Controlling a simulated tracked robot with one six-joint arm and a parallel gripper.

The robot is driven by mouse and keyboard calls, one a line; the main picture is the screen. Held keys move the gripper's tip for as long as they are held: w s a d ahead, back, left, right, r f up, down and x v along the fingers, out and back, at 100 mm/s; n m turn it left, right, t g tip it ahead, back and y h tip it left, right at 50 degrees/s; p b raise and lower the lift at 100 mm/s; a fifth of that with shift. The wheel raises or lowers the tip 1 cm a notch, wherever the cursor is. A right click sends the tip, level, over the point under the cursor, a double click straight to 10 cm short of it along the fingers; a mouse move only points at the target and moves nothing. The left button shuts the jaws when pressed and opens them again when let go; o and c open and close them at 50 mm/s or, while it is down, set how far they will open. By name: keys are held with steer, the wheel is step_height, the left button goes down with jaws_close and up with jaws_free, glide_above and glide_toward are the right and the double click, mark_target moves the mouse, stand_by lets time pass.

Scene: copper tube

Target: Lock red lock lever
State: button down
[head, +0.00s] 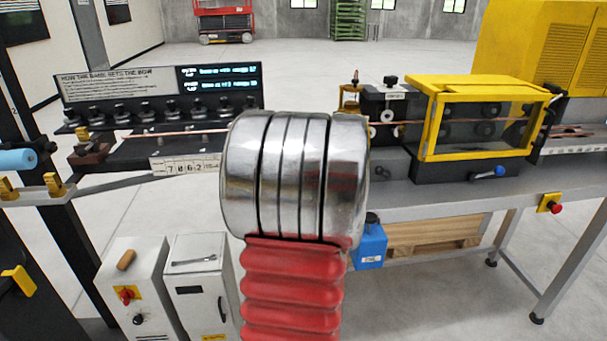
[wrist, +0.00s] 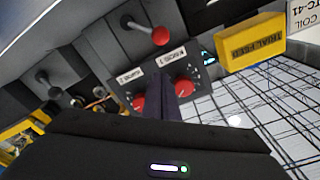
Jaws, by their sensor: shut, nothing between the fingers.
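A lever with a red ball end (wrist: 160,36) stands out from a dark machine block at the upper middle of the wrist view. Its short metal shaft runs from the block on the left to the ball. My gripper (wrist: 171,84) is shut and empty, its dark fingers close together below the ball, apart from it in the picture. The fingertips overlap a dark panel between two red knobs, a left one (wrist: 138,103) and a right one (wrist: 186,90). Whether they touch the panel I cannot tell. I cannot make out the lever or my gripper in the head view.
A yellow block marked TRIAL FEED (wrist: 252,41) lies right of the panel, above a grid-patterned surface (wrist: 270,110). A black-knobbed lever (wrist: 55,92) is at left. The head view shows a yellow-framed guard (head: 428,125) on the bench; my arm hides the middle.

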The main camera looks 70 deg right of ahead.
steer(key=v, duration=0.7)
steer(key=shift+s+a, duration=0.2)
steer(key=shift+a, duration=0.1)
stand_by(0.3)
steer(key=w+a+f+n+t+y, duration=0.1)
steer(key=w+a+n+y, duration=0.2)
steer(key=w, duration=0.4)
steer(key=w+a+f+n+y, duration=0.1)
steer(key=w+a+n+y, duration=0.1)
steer(key=w+a, duration=0.45)
steer(key=w+a+f+n+y, duration=0.1)
steer(key=w+a+n+y, duration=0.5)
steer(key=a, duration=0.8)
steer(key=s+a+n+g+y, duration=0.1)
steer(key=s+a+n+y, duration=0.1)
steer(key=a, duration=0.7)
steer(key=s+a+r+n+g+y, duration=0.1)
steer(key=s+a+n+y, duration=0.1)
steer(key=a, duration=0.8)
steer(key=s+a+n+g+y, duration=0.1)
steer(key=s+a+n, duration=0.2)
steer(key=a, duration=0.6)
steer(key=shift+s+a+r+n+g+y, duration=0.2)
steer(key=shift+a+r+n+g+y, duration=0.15)
steer(key=shift+n, duration=0.55)
